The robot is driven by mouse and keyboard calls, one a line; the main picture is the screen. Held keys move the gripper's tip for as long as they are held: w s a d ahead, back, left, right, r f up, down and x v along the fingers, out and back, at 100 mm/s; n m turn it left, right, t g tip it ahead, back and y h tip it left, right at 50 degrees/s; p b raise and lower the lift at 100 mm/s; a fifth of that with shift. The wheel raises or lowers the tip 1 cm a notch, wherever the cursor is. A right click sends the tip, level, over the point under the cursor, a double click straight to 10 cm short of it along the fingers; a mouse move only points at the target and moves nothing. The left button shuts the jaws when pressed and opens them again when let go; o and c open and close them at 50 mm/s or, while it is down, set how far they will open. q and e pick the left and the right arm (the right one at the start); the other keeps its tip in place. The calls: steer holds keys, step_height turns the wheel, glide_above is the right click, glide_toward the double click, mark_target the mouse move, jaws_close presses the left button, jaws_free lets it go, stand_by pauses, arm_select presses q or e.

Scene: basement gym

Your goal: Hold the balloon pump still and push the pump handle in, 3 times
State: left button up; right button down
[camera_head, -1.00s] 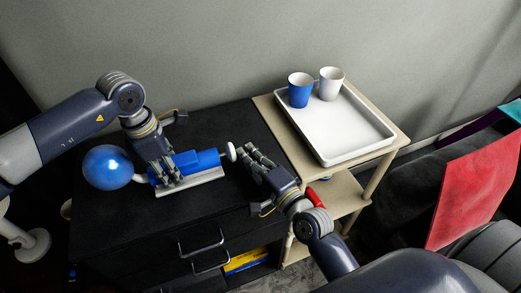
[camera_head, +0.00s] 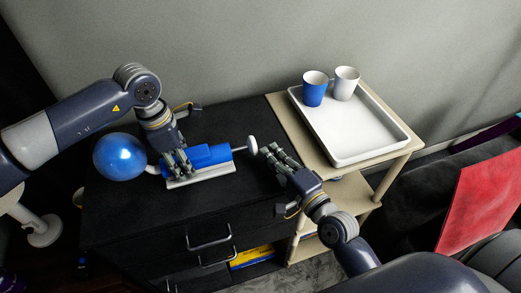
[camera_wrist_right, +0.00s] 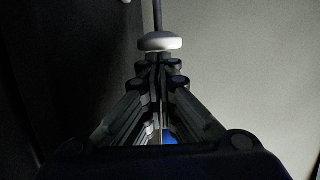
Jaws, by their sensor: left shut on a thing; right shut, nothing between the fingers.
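The blue balloon pump (camera_head: 212,155) lies on its pale base (camera_head: 205,176) on the black cabinet. A blue balloon (camera_head: 119,157) is on its left end. The white pump handle knob (camera_head: 252,144) sticks out to the right, with a length of rod showing between knob and body. My left gripper (camera_head: 178,163) is shut on the pump body near the balloon end. My right gripper (camera_head: 268,151) is shut and empty, its fingertips just right of the knob. In the right wrist view the knob (camera_wrist_right: 160,42) is right at the fingertips; I cannot tell whether they touch.
A wooden side table (camera_head: 399,152) to the right bears a white tray (camera_head: 352,160) with a blue cup (camera_head: 314,92) and a white cup (camera_head: 346,84). The black cabinet top (camera_head: 118,212) is clear in front of the pump. Its drawers have metal handles.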

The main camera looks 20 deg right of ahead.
steer(key=v, duration=0.8)
stand_by(1.4)
steer(key=d, duration=0.5)
steer(key=shift+w, duration=0.1)
steer(key=shift+w, duration=0.15)
steer(key=x, duration=1)
steer(key=shift+r, duration=0.15)
steer(key=a, duration=0.3)
steer(key=shift+a, duration=0.5)
